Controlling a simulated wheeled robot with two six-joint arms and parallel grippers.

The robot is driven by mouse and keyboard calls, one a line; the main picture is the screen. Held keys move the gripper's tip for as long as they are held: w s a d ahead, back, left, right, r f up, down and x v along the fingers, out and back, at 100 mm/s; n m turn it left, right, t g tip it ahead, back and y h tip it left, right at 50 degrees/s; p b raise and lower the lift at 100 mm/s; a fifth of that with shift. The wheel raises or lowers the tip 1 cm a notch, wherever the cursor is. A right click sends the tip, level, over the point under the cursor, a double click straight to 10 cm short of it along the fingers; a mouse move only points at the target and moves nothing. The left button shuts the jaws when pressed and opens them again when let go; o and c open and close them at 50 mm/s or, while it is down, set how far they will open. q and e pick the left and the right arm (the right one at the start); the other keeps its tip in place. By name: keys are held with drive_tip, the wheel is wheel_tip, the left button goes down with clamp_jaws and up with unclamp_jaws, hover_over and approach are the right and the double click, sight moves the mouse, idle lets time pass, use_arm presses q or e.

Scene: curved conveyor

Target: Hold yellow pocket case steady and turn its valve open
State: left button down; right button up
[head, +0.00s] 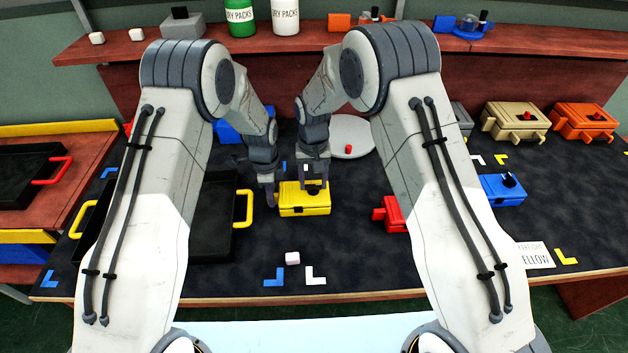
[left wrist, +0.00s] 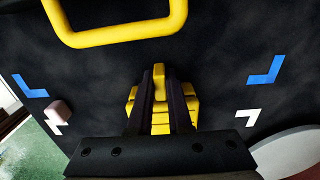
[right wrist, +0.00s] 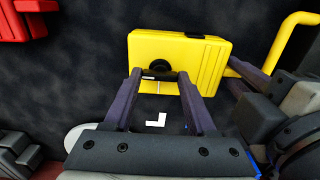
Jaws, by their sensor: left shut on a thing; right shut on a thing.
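The yellow pocket case (head: 304,208) lies upright on the dark mat. It also shows in the right wrist view (right wrist: 185,57), and partly in the left wrist view (left wrist: 159,122). Its dark round valve (head: 313,191) is on top, and it shows in the right wrist view (right wrist: 160,68). My left gripper (head: 271,196) is shut on the left end of the case; its fingers hide part of that end. My right gripper (head: 313,184) reaches down from above, shut on the valve, with one finger on each side of it. How far the valve is turned is hard to tell.
A black tray with yellow handles (head: 216,210) stands close to the left. A red case (head: 391,214) and a blue case (head: 502,190) lie to the right. A small pale cube (head: 292,258) lies in front. A round pale plate (head: 352,135) is behind.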

sight(313, 185)
drive_tip(key=o, duration=1.4)
drive_tip(key=shift+r, duration=0.15)
wheel_tip(313, 185, up, 12)
drive_tip(key=shift+f, duration=0.1)
use_arm(q)
drive_tip(key=c, duration=0.8)
unclamp_jaws()
drive_tip(key=shift+o, duration=0.2)
